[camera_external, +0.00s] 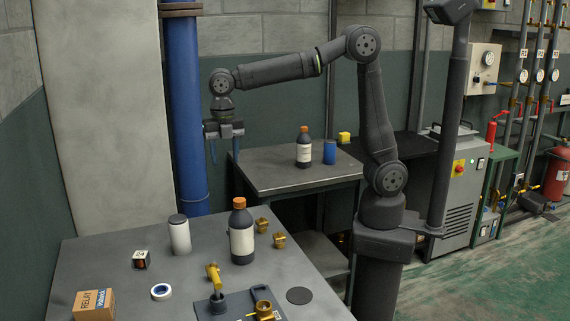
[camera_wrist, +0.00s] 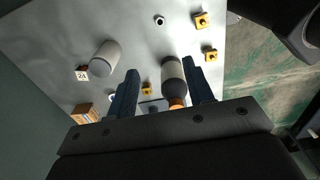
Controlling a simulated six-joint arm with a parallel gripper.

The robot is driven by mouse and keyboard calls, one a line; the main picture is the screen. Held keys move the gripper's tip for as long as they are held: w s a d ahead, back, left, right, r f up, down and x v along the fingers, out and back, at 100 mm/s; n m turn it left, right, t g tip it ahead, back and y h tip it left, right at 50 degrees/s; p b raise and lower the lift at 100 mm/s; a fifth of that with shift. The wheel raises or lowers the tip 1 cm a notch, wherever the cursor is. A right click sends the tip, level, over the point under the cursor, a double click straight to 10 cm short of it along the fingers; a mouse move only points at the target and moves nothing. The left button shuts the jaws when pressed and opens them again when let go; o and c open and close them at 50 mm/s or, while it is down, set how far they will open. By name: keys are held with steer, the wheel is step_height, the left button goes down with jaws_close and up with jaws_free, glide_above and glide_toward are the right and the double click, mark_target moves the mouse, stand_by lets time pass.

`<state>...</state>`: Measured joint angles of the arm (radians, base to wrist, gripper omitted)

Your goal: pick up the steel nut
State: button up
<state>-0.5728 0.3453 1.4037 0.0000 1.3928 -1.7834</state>
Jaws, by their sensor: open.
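My gripper (camera_external: 224,152) is open and empty, pointing down, high above the far part of the near table. In the wrist view, its two blue fingers (camera_wrist: 165,72) are spread wide. A small pale ring with a dark centre (camera_wrist: 159,19), which looks like the steel nut, lies on the table near the top of the wrist view. It is beyond the fingertips and left of the brass fittings. I cannot make it out in the external view, where the dark bottle may hide it.
On the near table (camera_external: 90,262) stand an orange-capped bottle (camera_external: 242,240), a grey-white canister (camera_external: 179,235), two brass fittings (camera_external: 262,225), a small relay cube (camera_external: 141,259), a tape roll (camera_external: 161,291), a relay box (camera_external: 94,305) and a dark board (camera_external: 238,306). A second table (camera_external: 270,174) holds another bottle.

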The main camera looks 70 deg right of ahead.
steer(key=f+m, duration=0.4)
steer(key=f, duration=0.2)
steer(key=f+m, duration=0.4)
steer(key=f, duration=0.2)
steer(key=f+m, duration=0.4)
steer(key=f, duration=0.2)
steer(key=shift+d+f, duration=0.2)
steer(key=shift+f, duration=0.05)
steer(key=f, duration=0.5)
steer(key=shift+a+f, duration=0.1)
steer(key=shift+a, duration=0.15)
jaws_close()
